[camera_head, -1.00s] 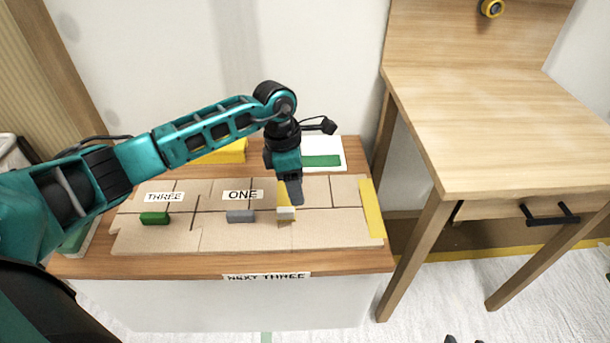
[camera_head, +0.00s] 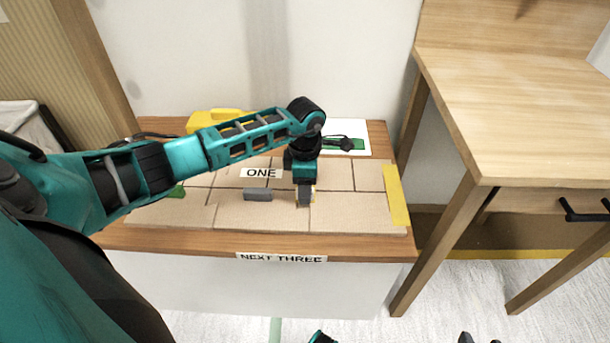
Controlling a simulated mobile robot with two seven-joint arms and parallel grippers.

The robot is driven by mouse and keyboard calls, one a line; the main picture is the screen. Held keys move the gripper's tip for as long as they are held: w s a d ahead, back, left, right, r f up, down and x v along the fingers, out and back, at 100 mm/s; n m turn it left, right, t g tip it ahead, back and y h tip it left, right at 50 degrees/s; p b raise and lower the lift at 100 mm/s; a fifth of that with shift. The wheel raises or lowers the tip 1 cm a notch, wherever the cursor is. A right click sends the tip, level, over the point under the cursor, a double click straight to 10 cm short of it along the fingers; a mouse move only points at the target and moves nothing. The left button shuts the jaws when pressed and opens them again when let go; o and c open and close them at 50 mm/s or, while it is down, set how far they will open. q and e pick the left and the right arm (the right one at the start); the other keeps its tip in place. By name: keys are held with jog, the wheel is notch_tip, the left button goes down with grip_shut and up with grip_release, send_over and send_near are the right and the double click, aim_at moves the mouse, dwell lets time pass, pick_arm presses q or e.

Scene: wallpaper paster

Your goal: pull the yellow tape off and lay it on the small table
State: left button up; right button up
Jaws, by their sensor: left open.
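A yellow tape strip (camera_head: 396,195) runs along the right edge of the tan panel (camera_head: 260,217) on the low wooden table (camera_head: 180,240). My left gripper (camera_head: 304,203) points down over the panel's middle, left of that strip. It is open; its fingers overlap in this view and hide most of what is beneath them. Only a small pale yellowish edge shows at the fingertips. A taller wooden table (camera_head: 530,120) stands at the right. Dark and teal tips at the bottom edge may be my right gripper (camera_head: 466,338), too cut off to judge.
A grey block (camera_head: 257,194) lies on the panel near the "ONE" label (camera_head: 261,173). A green block (camera_head: 176,191) is partly hidden by my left arm. A yellow case (camera_head: 215,118) and a white sheet with green (camera_head: 357,140) lie behind the panel.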

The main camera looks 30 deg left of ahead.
pick_arm(q)
jog(key=shift+f, duration=0.5)
grip_shut()
dwell(0.5)
